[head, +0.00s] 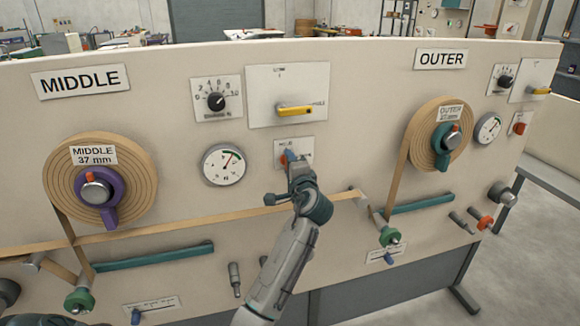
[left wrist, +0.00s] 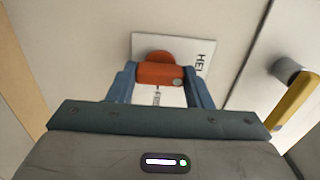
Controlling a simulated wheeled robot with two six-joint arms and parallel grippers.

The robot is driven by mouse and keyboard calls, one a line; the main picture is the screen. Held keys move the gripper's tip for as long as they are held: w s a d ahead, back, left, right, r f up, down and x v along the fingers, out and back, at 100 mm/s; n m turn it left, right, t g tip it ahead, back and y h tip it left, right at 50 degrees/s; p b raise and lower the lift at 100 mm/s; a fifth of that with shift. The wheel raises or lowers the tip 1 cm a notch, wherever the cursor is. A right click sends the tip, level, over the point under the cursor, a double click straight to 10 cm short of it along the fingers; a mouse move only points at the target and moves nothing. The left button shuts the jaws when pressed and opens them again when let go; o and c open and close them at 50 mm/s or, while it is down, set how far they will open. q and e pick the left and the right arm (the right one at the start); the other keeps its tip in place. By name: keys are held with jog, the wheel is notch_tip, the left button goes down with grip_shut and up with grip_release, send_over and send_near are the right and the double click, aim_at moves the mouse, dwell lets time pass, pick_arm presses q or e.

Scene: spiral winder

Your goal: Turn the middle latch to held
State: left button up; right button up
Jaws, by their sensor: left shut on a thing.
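The middle latch (head: 283,158) is a small orange-red handle on a white plate (head: 306,148) below the yellow lever in the middle section. My left gripper (head: 291,157) is at this plate and hides much of the latch in the head view. In the left wrist view the latch (left wrist: 158,73) sits between the two blue fingers of my left gripper (left wrist: 160,85), which is shut on it. Its round red base shows behind it on the plate (left wrist: 188,45). Lettering starting "HEL" shows at the plate's right. I cannot tell the latch's exact setting. My right gripper is out of view.
A yellow lever (head: 295,111) sticks out just above my left gripper. A round gauge (head: 224,165) is to the left. A tan strip (head: 190,222) runs across the panel behind my arm. The outer section's red latch (head: 519,128) is far right.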

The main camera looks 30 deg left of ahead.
pick_arm(q)
jog(key=o, duration=1)
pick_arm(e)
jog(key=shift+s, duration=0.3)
pick_arm(q)
jog(key=shift+s, duration=0.1)
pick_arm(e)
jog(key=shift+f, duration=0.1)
pick_arm(q)
jog(key=shift+b+v, duration=1.4)
jog(key=shift+v, duration=3.95)
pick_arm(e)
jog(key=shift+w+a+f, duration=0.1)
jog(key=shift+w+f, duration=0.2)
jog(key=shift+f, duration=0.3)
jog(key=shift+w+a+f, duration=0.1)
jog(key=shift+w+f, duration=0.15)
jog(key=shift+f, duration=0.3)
pick_arm(q)
jog(key=shift+f, duration=0.15)
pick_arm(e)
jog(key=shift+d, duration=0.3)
